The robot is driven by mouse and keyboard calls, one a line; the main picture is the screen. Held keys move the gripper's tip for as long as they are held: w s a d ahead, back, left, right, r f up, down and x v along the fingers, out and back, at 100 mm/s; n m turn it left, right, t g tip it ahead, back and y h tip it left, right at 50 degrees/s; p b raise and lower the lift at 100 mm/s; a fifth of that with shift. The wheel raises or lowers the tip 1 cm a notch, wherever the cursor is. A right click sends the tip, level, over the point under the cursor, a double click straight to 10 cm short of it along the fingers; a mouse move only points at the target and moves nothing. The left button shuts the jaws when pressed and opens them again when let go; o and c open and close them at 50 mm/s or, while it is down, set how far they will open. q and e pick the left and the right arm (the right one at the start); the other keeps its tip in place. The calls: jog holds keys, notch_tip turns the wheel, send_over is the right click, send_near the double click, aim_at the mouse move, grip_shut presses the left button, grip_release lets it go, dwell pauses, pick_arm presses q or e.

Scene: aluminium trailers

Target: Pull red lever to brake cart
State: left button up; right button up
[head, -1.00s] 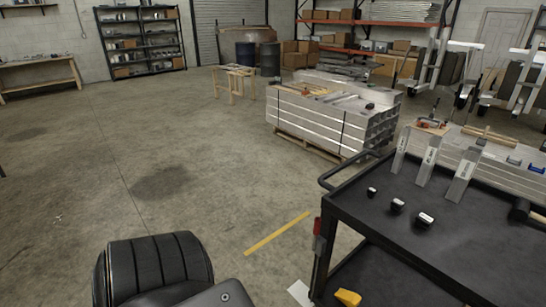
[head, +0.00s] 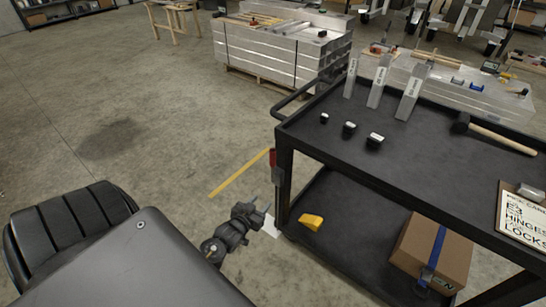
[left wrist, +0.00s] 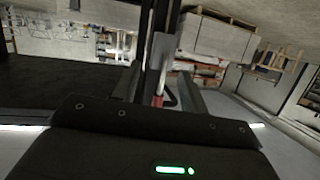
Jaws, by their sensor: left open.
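The red lever (head: 273,157) is a small upright handle on the near left corner post of the black cart (head: 400,165). It sits below the cart's top tray. My left gripper (head: 266,207) is open, low by the same post, below the lever and just left of the cart's lower shelf. In the left wrist view, a red part, likely the lever (left wrist: 158,101), shows near the middle between the gripper's fingers (left wrist: 160,88). I cannot tell if they touch it. My right gripper is not in view.
The cart's top carries black caps (head: 349,129), metal profiles (head: 412,92), a mallet (head: 495,135) and a clipboard (head: 522,215). A cardboard box (head: 432,256) and a yellow object (head: 311,222) lie on its lower shelf. Bundled aluminium beams (head: 280,52) stand behind. The floor on the left is clear.

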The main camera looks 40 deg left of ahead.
aim_at(271, 156)
pick_arm(q)
notch_tip(271, 156, up, 13)
jog(key=w+a+t+y, duration=0.1)
jog(key=w+a+t, duration=0.1)
jog(key=t, duration=0.1)
jog(key=shift+n, duration=0.4)
jog(key=x, duration=1.1)
jog(key=shift+w, duration=0.1)
grip_shut()
